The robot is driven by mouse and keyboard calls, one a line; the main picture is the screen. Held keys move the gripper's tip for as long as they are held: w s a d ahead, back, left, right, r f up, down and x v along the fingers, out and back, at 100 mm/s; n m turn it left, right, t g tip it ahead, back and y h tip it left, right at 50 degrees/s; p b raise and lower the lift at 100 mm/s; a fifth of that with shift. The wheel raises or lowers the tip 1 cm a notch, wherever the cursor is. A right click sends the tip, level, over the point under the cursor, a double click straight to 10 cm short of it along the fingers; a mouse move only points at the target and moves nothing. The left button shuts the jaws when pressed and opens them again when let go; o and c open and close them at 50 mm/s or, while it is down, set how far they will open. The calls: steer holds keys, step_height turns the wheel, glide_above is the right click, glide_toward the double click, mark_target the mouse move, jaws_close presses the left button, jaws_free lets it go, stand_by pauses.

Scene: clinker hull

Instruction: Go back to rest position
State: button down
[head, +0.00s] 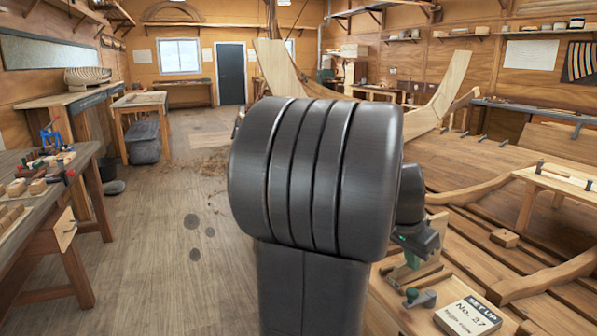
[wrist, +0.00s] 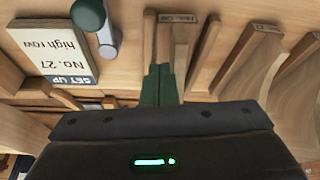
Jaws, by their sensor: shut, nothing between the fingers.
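My gripper (head: 412,262) is in the head view, just right of my large dark arm link, which hides part of the arm behind it. It points down over the pale wooden bench top at the lower right. In the wrist view the two green fingers of my gripper (wrist: 158,83) are together with nothing between them. They are close above several wooden pieces (wrist: 172,40), one with a small label. I cannot tell whether the fingertips touch them.
A "No. 27" set-up card (head: 468,316) and a green-knobbed metal tool (head: 420,297) are near the gripper. Wooden hull timbers (head: 555,275) lie to the right. A workbench (head: 40,195) with tools stands at left. The floor (head: 150,230) between is mostly clear.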

steer(key=shift+w+d+m, duration=0.35)
steer(key=shift+d+m, duration=0.25)
steer(key=shift+d, duration=0.15)
steer(key=shift+d+m+g, duration=0.3)
steer(key=shift+m+g, duration=0.2)
steer(key=shift+m, duration=0.3)
